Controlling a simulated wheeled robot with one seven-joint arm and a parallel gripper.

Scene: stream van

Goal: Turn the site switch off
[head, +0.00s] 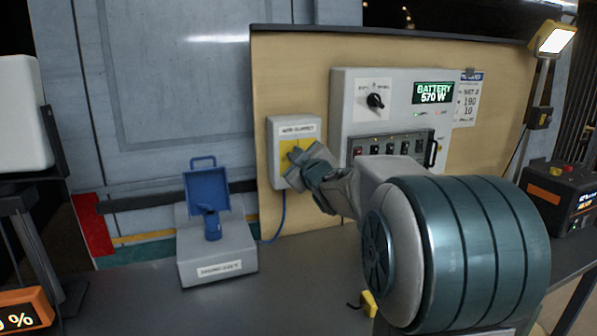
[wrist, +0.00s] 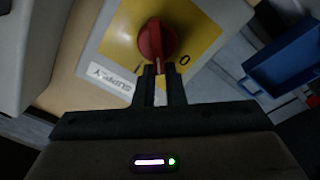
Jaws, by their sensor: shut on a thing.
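The site switch is a red rotary knob (wrist: 156,40) on a yellow plate (wrist: 190,22) of a grey wall box (head: 279,139). In the wrist view the plate carries a "0" on the right and what looks like an "I" on the left. The knob's white-marked end points between them, toward my fingers. My gripper (wrist: 159,70) is shut on that end of the knob, one finger on each side. In the head view my gripper (head: 298,157) covers most of the knob, with some yellow plate showing.
A grey battery panel (head: 350,125) with a black dial, small switches and a display reading 570 W is right of the box. A grey base (head: 215,262) with an open blue cover (head: 208,190) and a blue plug stands left on the dark bench (head: 290,290). A blue cable runs between.

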